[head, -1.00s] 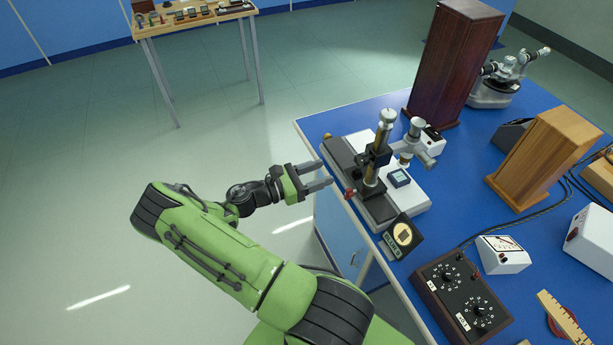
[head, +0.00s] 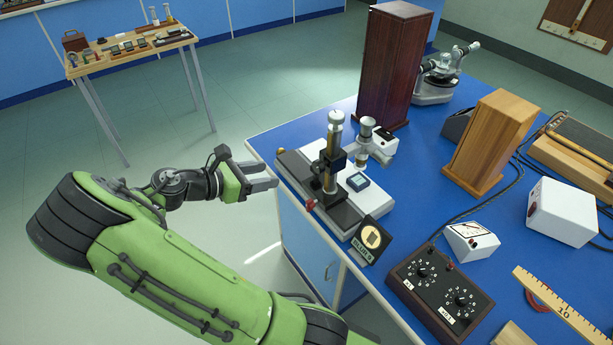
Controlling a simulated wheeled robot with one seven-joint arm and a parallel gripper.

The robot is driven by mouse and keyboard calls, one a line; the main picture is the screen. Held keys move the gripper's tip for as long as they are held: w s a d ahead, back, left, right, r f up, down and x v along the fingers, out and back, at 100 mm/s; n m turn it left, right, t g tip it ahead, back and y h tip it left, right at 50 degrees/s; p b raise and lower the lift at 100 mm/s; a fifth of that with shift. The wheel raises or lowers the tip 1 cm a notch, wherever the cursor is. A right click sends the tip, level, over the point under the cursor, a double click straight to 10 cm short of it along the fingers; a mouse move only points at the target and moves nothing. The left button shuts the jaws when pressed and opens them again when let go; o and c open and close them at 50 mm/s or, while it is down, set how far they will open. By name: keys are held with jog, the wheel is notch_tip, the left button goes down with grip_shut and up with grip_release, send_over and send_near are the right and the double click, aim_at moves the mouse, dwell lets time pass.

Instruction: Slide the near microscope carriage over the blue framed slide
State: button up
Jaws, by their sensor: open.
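The near microscope carriage (head: 329,180), with an upright brass and silver column and a red knob (head: 311,204), sits on a dark rail along the bench's left edge. My gripper (head: 273,176) is open and empty, left of the carriage. Its fingers point right toward the rail and look apart from the red knob.
A dark card with a pale picture (head: 371,238) stands at the rail's front end. A dark dial box (head: 440,288), a meter (head: 471,240) and wooden cabinets (head: 490,143) occupy the blue bench (head: 418,180). Another microscope (head: 434,85) stands at the back. Floor left of the bench is open.

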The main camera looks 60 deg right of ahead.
aim_at(312, 179)
jog(key=b+x, duration=0.4)
jog(key=x, duration=1.1)
jog(key=shift+s+d+f+b, duration=0.1)
jog(key=shift+s+d+b, duration=0.05)
jog(key=shift+d+b, duration=0.2)
grip_shut()
